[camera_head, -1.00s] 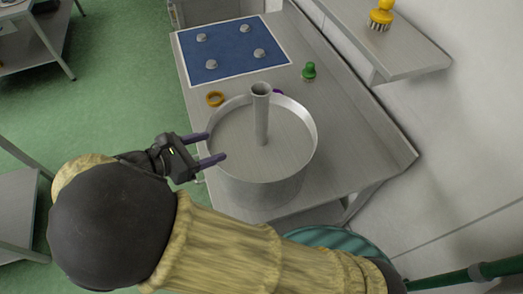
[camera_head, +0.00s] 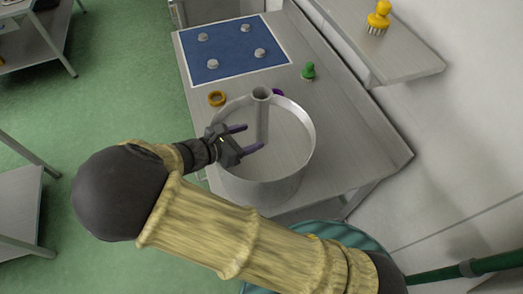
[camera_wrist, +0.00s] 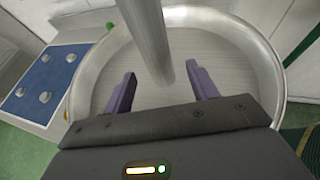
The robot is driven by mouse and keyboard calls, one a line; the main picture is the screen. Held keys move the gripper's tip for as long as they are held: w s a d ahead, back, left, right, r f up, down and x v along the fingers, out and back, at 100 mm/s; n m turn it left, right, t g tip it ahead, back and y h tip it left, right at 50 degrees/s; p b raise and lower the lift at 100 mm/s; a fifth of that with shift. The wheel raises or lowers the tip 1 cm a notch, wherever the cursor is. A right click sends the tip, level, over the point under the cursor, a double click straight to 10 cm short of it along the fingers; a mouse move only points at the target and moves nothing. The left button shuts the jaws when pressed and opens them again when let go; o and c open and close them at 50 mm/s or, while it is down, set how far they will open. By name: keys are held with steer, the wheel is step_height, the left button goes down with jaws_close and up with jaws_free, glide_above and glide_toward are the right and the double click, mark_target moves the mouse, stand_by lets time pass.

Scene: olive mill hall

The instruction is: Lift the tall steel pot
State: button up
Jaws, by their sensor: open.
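The steel pot (camera_head: 262,192) is a wide, round, open vessel standing upright on the steel bench. A tall steel post (camera_head: 262,112) rises from the middle of its floor. In the wrist view the pot's rim (camera_wrist: 262,62) curves around the far side and the post (camera_wrist: 150,35) stands ahead, between the lines of my fingers. My gripper (camera_head: 253,137) is open and empty, over the pot's left part, with its purple fingertips close to the post. I cannot tell whether they touch it. My gripper (camera_wrist: 161,78) also shows in the wrist view.
A blue board (camera_head: 232,48) with several grey knobs lies at the bench's far end. An orange ring (camera_head: 217,98), a green-topped brush (camera_head: 308,71) and a partly hidden purple thing (camera_head: 277,92) are near the pot. A wall shelf (camera_head: 385,55) holds a yellow brush (camera_head: 378,18).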

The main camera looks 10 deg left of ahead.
mark_target(256, 134)
steer(key=shift+w, duration=0.1)
steer(key=p+x, duration=0.2)
steer(key=x, duration=0.2)
steer(key=shift+w+d+p, duration=0.2)
steer(key=shift+w+p, duration=0.05)
steer(key=shift+p, duration=0.1)
steer(key=shift+w+d+f, duration=0.1)
steer(key=shift+w+f, duration=0.1)
steer(key=shift+f, duration=0.05)
jaws_close()
stand_by(1.2)
steer(key=shift+r, duration=0.1)
